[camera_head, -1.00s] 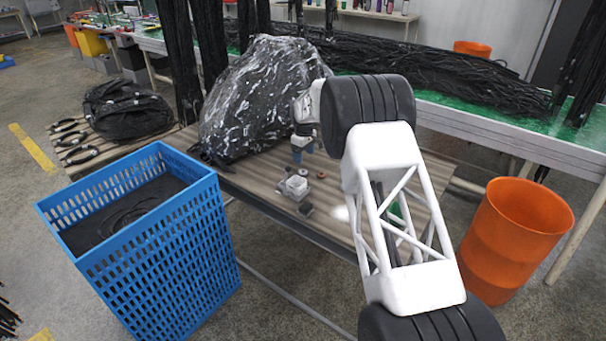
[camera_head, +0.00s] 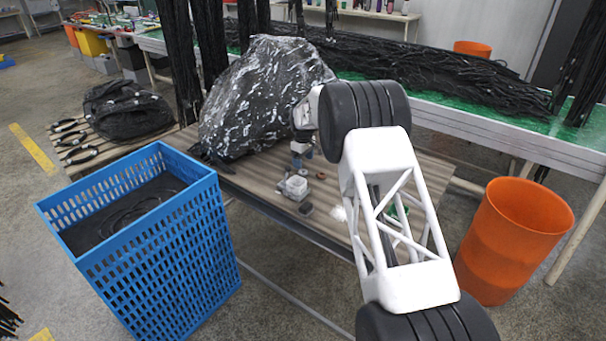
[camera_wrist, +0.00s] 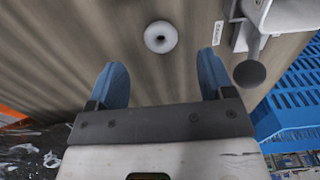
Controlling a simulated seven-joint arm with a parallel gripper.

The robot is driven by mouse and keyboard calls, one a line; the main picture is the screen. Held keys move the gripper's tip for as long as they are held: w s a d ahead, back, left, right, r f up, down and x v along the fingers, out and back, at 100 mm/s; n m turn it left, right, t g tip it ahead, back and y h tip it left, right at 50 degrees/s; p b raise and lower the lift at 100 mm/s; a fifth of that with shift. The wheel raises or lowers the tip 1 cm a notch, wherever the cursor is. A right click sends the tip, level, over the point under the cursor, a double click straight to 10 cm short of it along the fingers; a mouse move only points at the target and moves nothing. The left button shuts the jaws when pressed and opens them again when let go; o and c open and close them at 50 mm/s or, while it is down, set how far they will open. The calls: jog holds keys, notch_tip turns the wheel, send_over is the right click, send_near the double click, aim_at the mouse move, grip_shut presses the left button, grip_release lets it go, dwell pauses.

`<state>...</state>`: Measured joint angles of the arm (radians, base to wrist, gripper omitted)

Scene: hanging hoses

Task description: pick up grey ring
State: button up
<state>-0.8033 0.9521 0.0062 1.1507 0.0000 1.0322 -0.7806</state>
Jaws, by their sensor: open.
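The grey ring (camera_wrist: 160,37) lies flat on the wooden table in the wrist view, with a dark hole in its middle. In the head view it is a small shape (camera_head: 303,172) just beyond the whitish device. My gripper (camera_wrist: 161,70) is open and empty, with blue fingers spread to either side of the ring's line. The ring shows beyond the fingertips, near the middle of the gap between them, and is not held. In the head view my gripper (camera_head: 300,158) hangs low above the table close to the ring; its tips are small there.
A whitish device (camera_head: 295,187) stands close to the ring. A reddish-brown ring (camera_head: 321,176) lies to the right. A large black wrapped bundle (camera_head: 260,95) stands behind on the left. A blue crate (camera_head: 215,235) stands in front on the left, an orange bin (camera_head: 515,240) on the right.

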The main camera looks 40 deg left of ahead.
aim_at(303, 173)
jog(key=shift+f, duration=2.6)
jog(key=c, duration=1)
